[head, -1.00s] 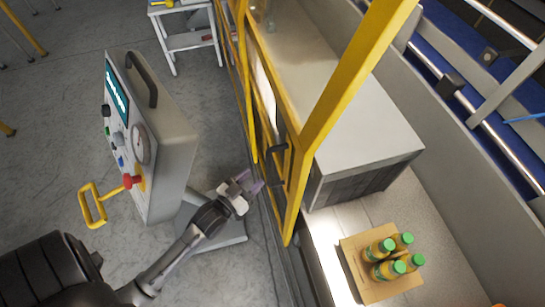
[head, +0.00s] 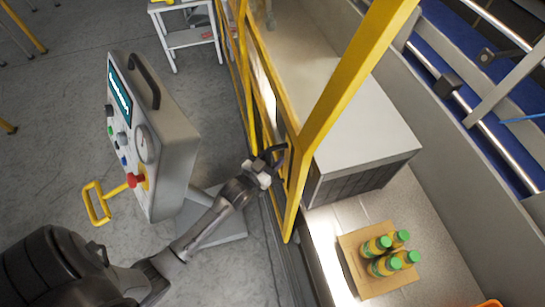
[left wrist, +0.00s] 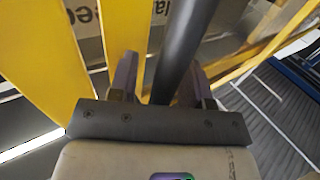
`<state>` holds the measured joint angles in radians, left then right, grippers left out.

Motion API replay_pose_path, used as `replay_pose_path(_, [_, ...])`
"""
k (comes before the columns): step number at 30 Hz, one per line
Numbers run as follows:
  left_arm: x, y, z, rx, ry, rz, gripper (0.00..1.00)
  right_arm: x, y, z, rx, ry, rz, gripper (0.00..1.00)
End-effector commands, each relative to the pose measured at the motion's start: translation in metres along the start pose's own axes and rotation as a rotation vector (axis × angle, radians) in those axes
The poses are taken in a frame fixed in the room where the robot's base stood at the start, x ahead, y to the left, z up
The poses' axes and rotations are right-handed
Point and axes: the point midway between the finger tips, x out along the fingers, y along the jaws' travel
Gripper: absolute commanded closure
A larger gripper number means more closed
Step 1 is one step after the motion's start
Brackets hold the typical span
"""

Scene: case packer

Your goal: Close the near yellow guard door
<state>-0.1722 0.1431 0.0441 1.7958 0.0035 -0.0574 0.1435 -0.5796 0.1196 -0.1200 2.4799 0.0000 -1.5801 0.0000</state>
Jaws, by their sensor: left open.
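The near yellow guard door (head: 291,200) shows in the head view as a yellow frame right of my left arm; I cannot tell how far it stands open. Its dark handle (head: 275,149) is on the edge facing my arm. My left gripper (head: 268,162) is at this handle, partly hidden against it. In the left wrist view the handle (left wrist: 180,40) is a thick dark bar running between the two fingers of my gripper (left wrist: 162,66). The fingers are open, one on each side of the bar. My right gripper is not in view.
A grey control panel (head: 172,140) with a red button and yellow bracket stands close left of my arm. A cardboard tray (head: 372,290) of green-capped bottles sits on the surface right of the door. A small white table (head: 190,40) stands at the back.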

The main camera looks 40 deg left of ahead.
Motion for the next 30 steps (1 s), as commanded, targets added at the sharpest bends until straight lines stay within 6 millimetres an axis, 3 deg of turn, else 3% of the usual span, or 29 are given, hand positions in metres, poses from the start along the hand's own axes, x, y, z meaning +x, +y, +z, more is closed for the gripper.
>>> replay_pose_path(2, [0.0,0.0,0.0,0.0,0.0,0.0,0.56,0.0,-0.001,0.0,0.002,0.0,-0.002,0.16])
replay_pose_path(16, [0.0,0.0,0.0,0.0,0.0,0.0,1.0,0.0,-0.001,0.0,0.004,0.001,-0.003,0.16])
replay_pose_path(26, [0.0,0.001,0.0,0.0,0.0,0.001,1.0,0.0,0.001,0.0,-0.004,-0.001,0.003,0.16])
replay_pose_path(30, [-0.002,0.021,-0.002,-0.004,0.0,0.02,1.0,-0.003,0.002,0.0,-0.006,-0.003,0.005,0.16])
